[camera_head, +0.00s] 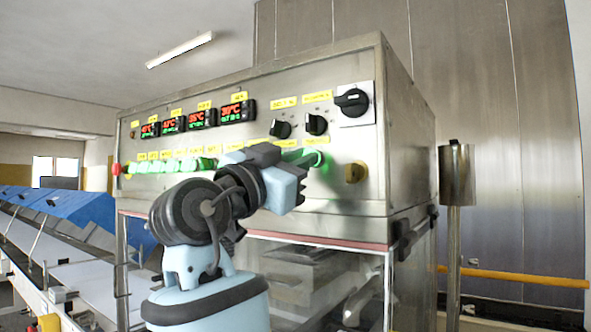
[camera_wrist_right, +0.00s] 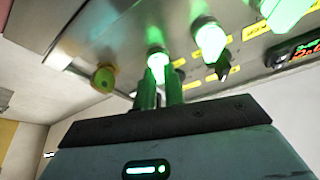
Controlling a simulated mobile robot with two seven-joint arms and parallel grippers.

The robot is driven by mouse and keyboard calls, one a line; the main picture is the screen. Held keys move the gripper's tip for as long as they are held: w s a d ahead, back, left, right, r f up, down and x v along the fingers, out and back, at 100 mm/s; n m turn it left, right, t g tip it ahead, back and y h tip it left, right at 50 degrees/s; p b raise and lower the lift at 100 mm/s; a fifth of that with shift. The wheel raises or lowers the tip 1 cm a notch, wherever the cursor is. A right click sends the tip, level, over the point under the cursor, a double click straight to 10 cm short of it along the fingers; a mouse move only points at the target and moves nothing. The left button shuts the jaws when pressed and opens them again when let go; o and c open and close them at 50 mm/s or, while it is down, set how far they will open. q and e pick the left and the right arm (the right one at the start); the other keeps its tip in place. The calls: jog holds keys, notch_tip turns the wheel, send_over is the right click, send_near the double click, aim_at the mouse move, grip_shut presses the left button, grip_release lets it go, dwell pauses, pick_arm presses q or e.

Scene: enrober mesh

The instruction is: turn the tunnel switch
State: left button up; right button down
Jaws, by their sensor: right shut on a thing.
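The control panel (camera_head: 225,150) carries a row of green-lit switches along its lower part; their labels are too small to read, so I cannot tell by name which one is the tunnel switch. My right gripper (camera_head: 304,160) is at the right end of this row. It is shut on the rightmost green-lit switch (camera_head: 318,158), which also shows glowing between the fingers in the right wrist view (camera_wrist_right: 157,63). The fingers of my right gripper (camera_wrist_right: 160,92) hide part of the switch, and its turn angle is unclear. My left gripper is out of view.
A yellow knob (camera_head: 355,172) sits just right of the held switch. Black rotary knobs (camera_head: 316,124) and a large black switch (camera_head: 352,102) are above. Red-and-green temperature displays (camera_head: 237,111) line the upper left. A steel post (camera_head: 456,175) stands at right; a blue-sided conveyor (camera_head: 75,207) runs at left.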

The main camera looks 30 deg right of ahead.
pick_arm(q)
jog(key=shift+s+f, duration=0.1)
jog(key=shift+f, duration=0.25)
pick_arm(e)
jog(key=shift+m+g, duration=0.6)
jog(key=shift+m, duration=0.9)
jog(key=c, duration=1.5)
grip_release()
pick_arm(q)
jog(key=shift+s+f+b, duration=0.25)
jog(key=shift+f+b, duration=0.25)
jog(key=shift+b, duration=0.05)
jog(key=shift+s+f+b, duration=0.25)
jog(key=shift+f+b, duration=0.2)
jog(key=shift+b, duration=0.1)
pick_arm(e)
jog(key=v, duration=0.8)
jog(key=shift+r, duration=0.15)
